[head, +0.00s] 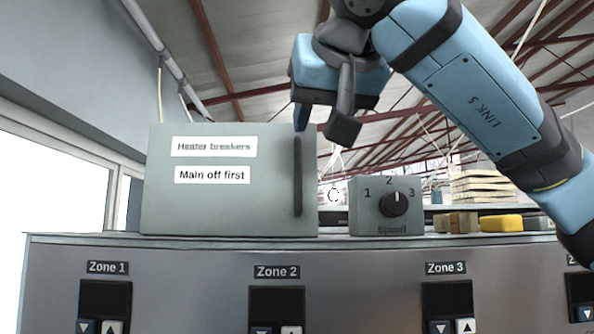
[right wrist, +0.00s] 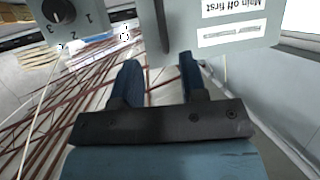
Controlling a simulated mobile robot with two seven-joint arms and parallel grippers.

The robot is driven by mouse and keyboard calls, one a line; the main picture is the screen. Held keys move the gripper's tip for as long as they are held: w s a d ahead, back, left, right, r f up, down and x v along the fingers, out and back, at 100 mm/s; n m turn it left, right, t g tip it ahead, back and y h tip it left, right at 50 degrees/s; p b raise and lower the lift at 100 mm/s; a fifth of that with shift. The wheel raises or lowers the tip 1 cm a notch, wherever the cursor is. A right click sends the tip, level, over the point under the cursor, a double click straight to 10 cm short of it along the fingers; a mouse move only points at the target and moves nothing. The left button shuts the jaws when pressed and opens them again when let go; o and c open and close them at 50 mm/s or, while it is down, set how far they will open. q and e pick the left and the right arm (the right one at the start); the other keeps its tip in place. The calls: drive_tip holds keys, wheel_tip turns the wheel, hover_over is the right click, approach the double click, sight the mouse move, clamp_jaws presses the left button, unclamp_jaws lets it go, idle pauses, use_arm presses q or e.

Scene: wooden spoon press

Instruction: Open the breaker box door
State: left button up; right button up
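The breaker box (head: 230,205) is a grey-green box on the metal console, and its door appears closed. The door carries two white labels, "Heater breakers" (head: 214,146) and "Main off first" (head: 212,175). A dark vertical handle (head: 297,176) runs along the door's right side. My right gripper (head: 322,128) is open and empty near the top of the handle. In the right wrist view, which shows the box upside down, the handle (right wrist: 156,22) lies in line with the gap between the two open fingers (right wrist: 160,66), beyond their tips. My left gripper is not in view.
A speed dial box (head: 387,222) stands right of the breaker box. Beyond it are small brown blocks (head: 462,223) and a yellow block (head: 501,223). The console front (head: 190,290) has zone displays. Space left of the breaker box is clear.

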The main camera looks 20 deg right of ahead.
sight(299, 169)
drive_tip(key=p+x, duration=0.2)
drive_tip(key=x, duration=0.9)
drive_tip(key=shift+w+p, duration=0.15)
drive_tip(key=shift+p, duration=0.2)
drive_tip(key=shift+w+f, duration=0.35)
drive_tip(key=shift+w, duration=0.2)
clamp_jaws()
